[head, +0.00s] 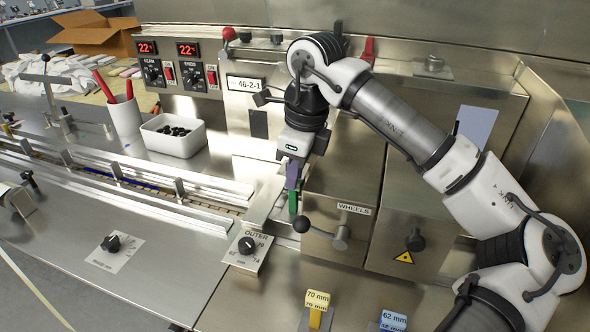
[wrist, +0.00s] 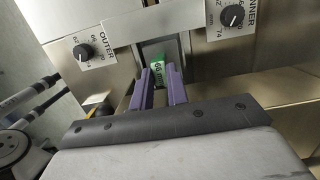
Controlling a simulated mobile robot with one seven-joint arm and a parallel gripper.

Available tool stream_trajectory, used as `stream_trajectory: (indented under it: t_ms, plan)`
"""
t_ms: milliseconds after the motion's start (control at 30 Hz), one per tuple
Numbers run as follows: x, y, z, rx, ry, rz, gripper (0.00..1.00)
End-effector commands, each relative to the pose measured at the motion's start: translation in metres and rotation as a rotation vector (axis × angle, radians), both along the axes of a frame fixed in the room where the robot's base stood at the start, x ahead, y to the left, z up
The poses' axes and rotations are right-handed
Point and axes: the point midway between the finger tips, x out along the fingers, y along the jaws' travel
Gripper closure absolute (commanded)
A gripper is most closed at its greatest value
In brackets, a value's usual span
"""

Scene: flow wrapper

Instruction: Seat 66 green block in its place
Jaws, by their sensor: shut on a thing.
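My gripper (head: 292,182) points down beside the OUTER dial plate, its purple fingers shut on the green block (head: 293,205). In the wrist view my gripper's fingers (wrist: 160,76) hold the green block (wrist: 158,66), whose face reads 66 mm. The block is in front of or within a pale recess (wrist: 172,46) between the OUTER dial (wrist: 84,51) and the INNER dial (wrist: 232,16). I cannot tell whether it touches the bottom of the recess. The fingers hide part of the block.
A black ball-ended lever (head: 301,224) stands close to the right of the block, by the WHEELS panel (head: 353,209). A yellow 70 mm block (head: 317,304) and a blue 62 mm block (head: 393,320) are at the front. A white bin (head: 173,142) stands behind the conveyor.

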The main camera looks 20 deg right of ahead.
Motion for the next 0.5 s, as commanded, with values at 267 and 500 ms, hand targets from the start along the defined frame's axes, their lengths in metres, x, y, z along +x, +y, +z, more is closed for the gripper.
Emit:
stream_trajectory:
  t_ms: [267, 500]
  plan:
    - [0.0, 0.0, -0.008, 0.0, 0.0, 0.0, 1.0]
    - [0.0, 0.0, -0.014, 0.0, 0.0, 0.0, 1.0]
